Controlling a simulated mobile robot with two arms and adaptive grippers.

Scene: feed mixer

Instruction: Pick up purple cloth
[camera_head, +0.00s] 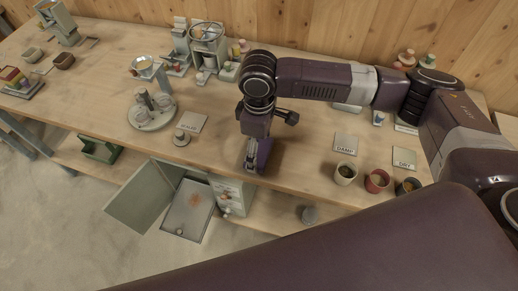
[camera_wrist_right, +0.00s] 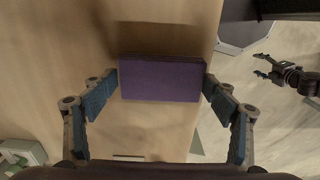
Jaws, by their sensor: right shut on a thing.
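The purple cloth (camera_wrist_right: 160,80) is a folded, flat-faced rectangle between the blue-padded fingers of my right gripper (camera_wrist_right: 160,84) in the right wrist view. The fingers touch it at both ends. In the head view the right gripper (camera_head: 252,160) points down at the table's front edge, with the cloth (camera_head: 264,153) showing at its right side. A dark shadow lies beside the cloth in the wrist view; I cannot tell whether the cloth touches the table. My left gripper (camera_wrist_right: 258,66) shows small at the right of the wrist view, fingers apart and empty.
The wooden table (camera_head: 310,165) has free room around the gripper. DAMP (camera_head: 345,149) and DRY (camera_head: 404,162) cards stand right, behind several cups. A round stand (camera_head: 152,112) is left. An open cabinet door (camera_head: 145,195) hangs below the front edge.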

